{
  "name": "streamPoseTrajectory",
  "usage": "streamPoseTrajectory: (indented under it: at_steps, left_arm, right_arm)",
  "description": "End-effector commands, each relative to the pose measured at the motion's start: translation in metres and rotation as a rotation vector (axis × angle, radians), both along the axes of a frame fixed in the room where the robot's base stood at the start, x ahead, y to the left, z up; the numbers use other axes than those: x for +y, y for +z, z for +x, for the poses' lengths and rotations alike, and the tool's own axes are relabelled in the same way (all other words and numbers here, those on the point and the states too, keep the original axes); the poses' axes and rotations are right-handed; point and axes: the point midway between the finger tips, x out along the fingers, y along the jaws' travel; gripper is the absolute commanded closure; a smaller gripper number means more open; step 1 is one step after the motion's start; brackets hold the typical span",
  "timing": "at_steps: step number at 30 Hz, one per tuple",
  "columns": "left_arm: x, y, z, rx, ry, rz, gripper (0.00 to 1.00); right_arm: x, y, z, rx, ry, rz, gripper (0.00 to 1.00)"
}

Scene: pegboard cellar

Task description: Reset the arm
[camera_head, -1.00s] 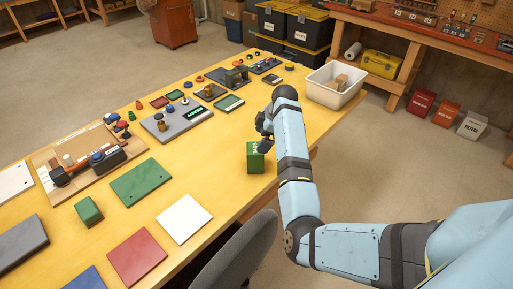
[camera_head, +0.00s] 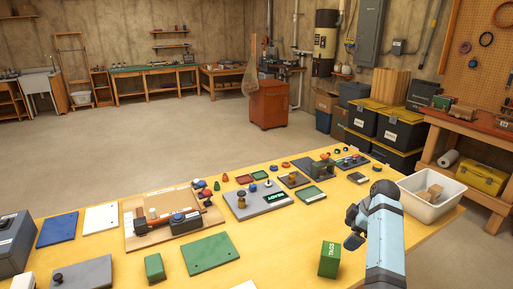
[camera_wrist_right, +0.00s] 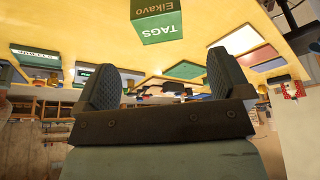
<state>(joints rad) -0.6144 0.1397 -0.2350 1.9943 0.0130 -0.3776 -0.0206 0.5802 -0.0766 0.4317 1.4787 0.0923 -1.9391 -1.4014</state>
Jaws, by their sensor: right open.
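My right arm comes in at the bottom right of the head view. Its gripper (camera_head: 356,226) is over the right part of the yellow table, above and right of a green box marked TAGS (camera_head: 329,260). The right wrist view is upside down and shows both dark fingers spread wide with nothing between them (camera_wrist_right: 165,90). The green TAGS box (camera_wrist_right: 157,20) stands apart from the fingers there, beyond them. My left gripper is not in the head view.
The yellow table (camera_head: 290,235) holds flat coloured plates, a wooden board (camera_head: 165,235) with fittings and a grey panel with a lit display (camera_head: 255,202). A white bin (camera_head: 432,196) with a cardboard block is right of my gripper. Open floor (camera_head: 130,140) lies behind the table.

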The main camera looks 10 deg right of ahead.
Motion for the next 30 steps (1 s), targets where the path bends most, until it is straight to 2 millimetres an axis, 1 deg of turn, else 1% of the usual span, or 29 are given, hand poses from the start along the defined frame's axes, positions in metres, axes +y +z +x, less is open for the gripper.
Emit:
streamPoseTrajectory:
  at_steps: [2,5,8,9,11,12,14,15,17,18,20,21,24,30]
  left_arm:
    - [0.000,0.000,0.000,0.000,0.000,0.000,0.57]
    - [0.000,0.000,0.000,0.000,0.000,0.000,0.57]
    - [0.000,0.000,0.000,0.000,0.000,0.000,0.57]
    - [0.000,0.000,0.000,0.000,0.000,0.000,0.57]
    - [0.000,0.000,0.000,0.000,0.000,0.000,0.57]
    - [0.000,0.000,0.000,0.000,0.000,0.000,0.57]
    - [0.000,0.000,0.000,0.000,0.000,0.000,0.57]
    - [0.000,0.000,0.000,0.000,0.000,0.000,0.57]
    - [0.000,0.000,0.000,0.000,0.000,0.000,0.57]
    - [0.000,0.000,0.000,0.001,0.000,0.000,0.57]
    - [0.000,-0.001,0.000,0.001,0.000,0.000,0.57]
    - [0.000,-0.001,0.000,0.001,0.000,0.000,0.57]
    - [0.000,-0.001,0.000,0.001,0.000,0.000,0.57]
    - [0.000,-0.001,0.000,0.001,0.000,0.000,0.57]
  right_arm:
    - [-0.004,-0.014,-0.016,0.018,-0.050,-0.030,0.05]
    - [-0.008,-0.036,-0.046,0.043,-0.156,-0.087,0.05]
    - [-0.008,-0.056,-0.086,0.058,-0.280,-0.150,0.05]
    - [-0.007,-0.063,-0.102,0.060,-0.328,-0.172,0.05]
    - [-0.003,-0.072,-0.126,0.059,-0.395,-0.199,0.05]
    - [0.001,-0.076,-0.142,0.055,-0.437,-0.215,0.05]
    - [0.008,-0.082,-0.168,0.050,-0.497,-0.231,0.05]
    - [0.013,-0.086,-0.185,0.045,-0.535,-0.238,0.05]
    - [0.022,-0.089,-0.211,0.037,-0.588,-0.243,0.05]
    - [0.028,-0.090,-0.228,0.033,-0.623,-0.243,0.05]
    - [0.039,-0.090,-0.254,0.024,-0.672,-0.235,0.05]
    - [0.046,-0.089,-0.270,0.020,-0.701,-0.228,0.05]
    - [0.061,-0.085,-0.302,0.017,-0.761,-0.201,0.05]
    - [0.084,-0.073,-0.350,0.019,-0.847,-0.145,0.05]
